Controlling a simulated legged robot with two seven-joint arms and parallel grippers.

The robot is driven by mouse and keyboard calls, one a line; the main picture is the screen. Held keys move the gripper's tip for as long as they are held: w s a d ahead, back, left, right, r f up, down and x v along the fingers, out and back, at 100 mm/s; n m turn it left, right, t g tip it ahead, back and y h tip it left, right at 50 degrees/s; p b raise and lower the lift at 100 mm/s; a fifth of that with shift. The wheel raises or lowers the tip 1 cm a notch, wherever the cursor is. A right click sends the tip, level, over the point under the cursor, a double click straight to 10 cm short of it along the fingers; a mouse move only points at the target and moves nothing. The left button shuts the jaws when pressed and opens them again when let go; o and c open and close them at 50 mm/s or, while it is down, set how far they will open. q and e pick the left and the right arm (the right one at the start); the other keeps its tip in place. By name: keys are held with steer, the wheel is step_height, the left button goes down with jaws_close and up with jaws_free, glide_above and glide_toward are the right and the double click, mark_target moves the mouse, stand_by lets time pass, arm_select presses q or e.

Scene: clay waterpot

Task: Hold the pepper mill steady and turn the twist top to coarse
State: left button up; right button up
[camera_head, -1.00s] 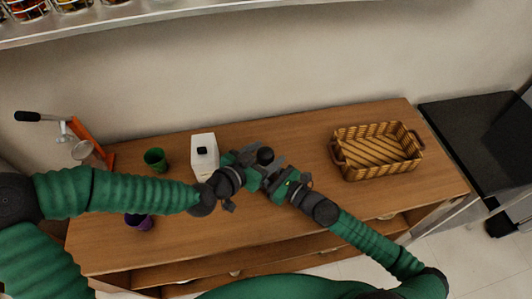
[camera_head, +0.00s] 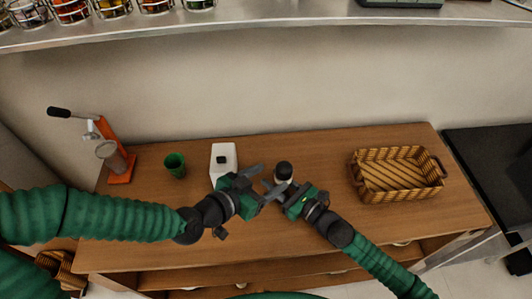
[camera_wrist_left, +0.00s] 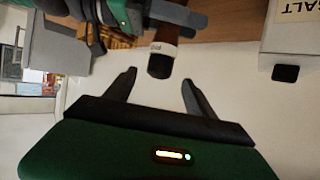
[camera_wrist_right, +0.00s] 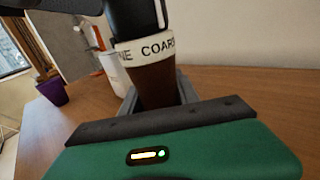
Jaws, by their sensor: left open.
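The pepper mill (camera_head: 284,172) stands upright on the wooden counter, with a black twist top, a white band and a dark brown body. In the right wrist view the band on the mill (camera_wrist_right: 150,48) reads part of "FINE" and "COARSE". My right gripper (camera_wrist_right: 158,95) has its fingers on both sides of the brown body, below the band. My left gripper (camera_wrist_left: 159,78) is open and empty. The mill's black top (camera_wrist_left: 160,65) shows just beyond and between its fingertips, apart from them. In the head view my left gripper (camera_head: 264,180) is left of the mill.
A white salt box (camera_head: 224,160) stands just behind my left gripper. A green cup (camera_head: 175,165) and an orange press (camera_head: 122,160) are farther left. A wicker basket (camera_head: 397,175) stands to the right. A purple pot (camera_wrist_right: 53,91) shows in the right wrist view.

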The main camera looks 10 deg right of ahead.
steer(key=o, duration=0.5)
steer(key=shift+d, duration=0.1)
